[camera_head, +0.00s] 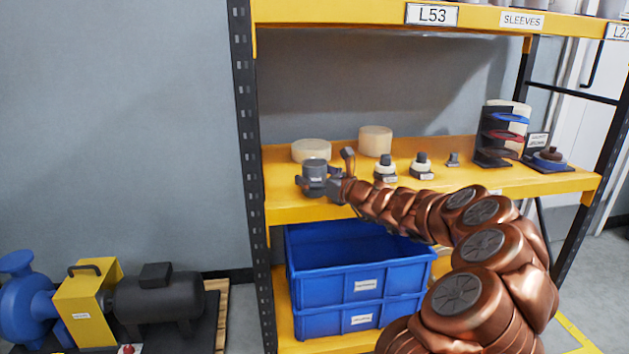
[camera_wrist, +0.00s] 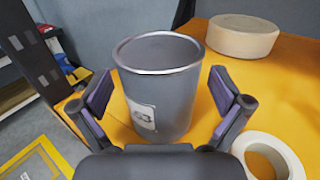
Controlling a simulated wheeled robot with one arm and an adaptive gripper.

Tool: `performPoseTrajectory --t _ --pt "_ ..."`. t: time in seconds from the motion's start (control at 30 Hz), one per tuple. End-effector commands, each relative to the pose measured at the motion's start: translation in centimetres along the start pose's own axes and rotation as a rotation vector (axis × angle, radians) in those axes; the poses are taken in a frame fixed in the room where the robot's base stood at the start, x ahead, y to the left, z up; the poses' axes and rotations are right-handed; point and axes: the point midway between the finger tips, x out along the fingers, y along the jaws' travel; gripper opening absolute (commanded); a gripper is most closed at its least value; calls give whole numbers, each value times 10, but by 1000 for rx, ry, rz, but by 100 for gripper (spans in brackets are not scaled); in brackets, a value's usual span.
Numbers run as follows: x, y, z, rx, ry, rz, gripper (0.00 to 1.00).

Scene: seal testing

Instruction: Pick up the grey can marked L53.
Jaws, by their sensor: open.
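The grey can (camera_head: 315,170) stands upright on the yellow middle shelf (camera_head: 290,208), near its left end. In the wrist view the can (camera_wrist: 165,75) shows an open-looking rim and a small white label, which I can only partly read as ending in 53. My gripper (camera_head: 323,184) is at the can. In the wrist view my gripper (camera_wrist: 161,98) is open, with one purple-padded finger on each side of the can. A gap shows between the can and each pad. The can's far side is hidden.
A cream round block (camera_wrist: 243,37) stands behind the can, and a white ring (camera_wrist: 270,158) lies close at right. Another cream block (camera_head: 375,141) and small black-and-white parts (camera_head: 385,167) stand along the shelf. An L53 sign (camera_head: 432,14) is on the upper shelf. Blue bins (camera_head: 330,290) sit below.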

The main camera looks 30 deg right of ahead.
Motion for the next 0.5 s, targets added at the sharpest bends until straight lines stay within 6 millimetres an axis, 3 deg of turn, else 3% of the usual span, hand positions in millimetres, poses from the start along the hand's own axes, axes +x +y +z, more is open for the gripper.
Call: performPoseTrajectory --t 0.2,0.5 --pt "1 0 0 0 0 0 100" --pt "0 0 0 0 0 -1 70"
